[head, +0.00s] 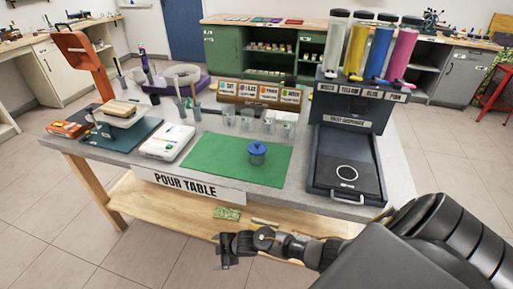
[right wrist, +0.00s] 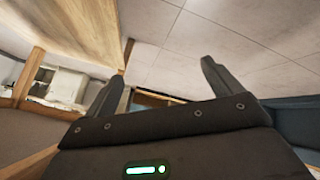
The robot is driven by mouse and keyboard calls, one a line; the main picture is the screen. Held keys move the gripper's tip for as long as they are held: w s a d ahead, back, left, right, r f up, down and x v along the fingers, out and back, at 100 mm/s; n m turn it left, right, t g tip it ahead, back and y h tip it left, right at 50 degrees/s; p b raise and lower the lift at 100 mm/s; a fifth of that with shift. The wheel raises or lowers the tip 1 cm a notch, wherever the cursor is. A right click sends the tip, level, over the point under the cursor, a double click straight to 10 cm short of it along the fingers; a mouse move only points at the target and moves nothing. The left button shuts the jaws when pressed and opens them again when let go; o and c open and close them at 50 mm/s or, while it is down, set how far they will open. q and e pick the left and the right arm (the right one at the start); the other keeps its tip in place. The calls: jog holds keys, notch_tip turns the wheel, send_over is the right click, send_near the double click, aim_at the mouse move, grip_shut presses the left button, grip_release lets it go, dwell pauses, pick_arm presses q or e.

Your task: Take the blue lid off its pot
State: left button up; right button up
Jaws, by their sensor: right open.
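The pot (head: 257,159) is a small greyish-blue vessel standing upright on the green mat (head: 215,166) in the head view. Its blue lid (head: 257,148) sits on top of it, with a small knob. My right gripper (head: 222,252) is in front of the table's front edge, lower than the tabletop and well apart from the pot. In the right wrist view its two fingers (right wrist: 163,85) are spread, with nothing between them. Neither the pot nor the lid shows in the right wrist view. My left gripper is not in view.
A dark paint dispenser (head: 347,155) with tall coloured cylinders stands right of the mat. Several clear cups (head: 246,121) stand behind the mat. A white scale-like box (head: 167,142) lies to its left. A wooden lower shelf (head: 170,207) runs under the table. The mat around the pot is clear.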

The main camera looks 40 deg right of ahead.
jog(key=w+a+r+n+y, duration=0.15)
jog(key=r+n, duration=0.35)
jog(key=r, duration=0.5)
jog(key=w+a+r+n, duration=0.1)
jog(key=w+r+n, duration=0.2)
jog(key=r+n, duration=0.5)
jog(key=w+a+r+n, duration=0.2)
jog(key=w+r+n, duration=0.1)
jog(key=r, duration=0.8)
jog(key=n+g+h+b, duration=0.2)
jog(key=n+h, duration=0.4)
jog(key=h, duration=0.1)
send_near(258, 144)
jog(key=x, duration=0.3)
jog(key=shift+y, duration=0.25)
jog(key=shift+b+x, duration=0.35)
jog(key=shift+x, duration=0.5)
jog(key=shift+w+r, duration=0.15)
jog(key=shift+w, duration=0.05)
jog(key=x, duration=0.5)
jog(key=shift+s+d, duration=0.1)
jog(key=shift+d, duration=0.2)
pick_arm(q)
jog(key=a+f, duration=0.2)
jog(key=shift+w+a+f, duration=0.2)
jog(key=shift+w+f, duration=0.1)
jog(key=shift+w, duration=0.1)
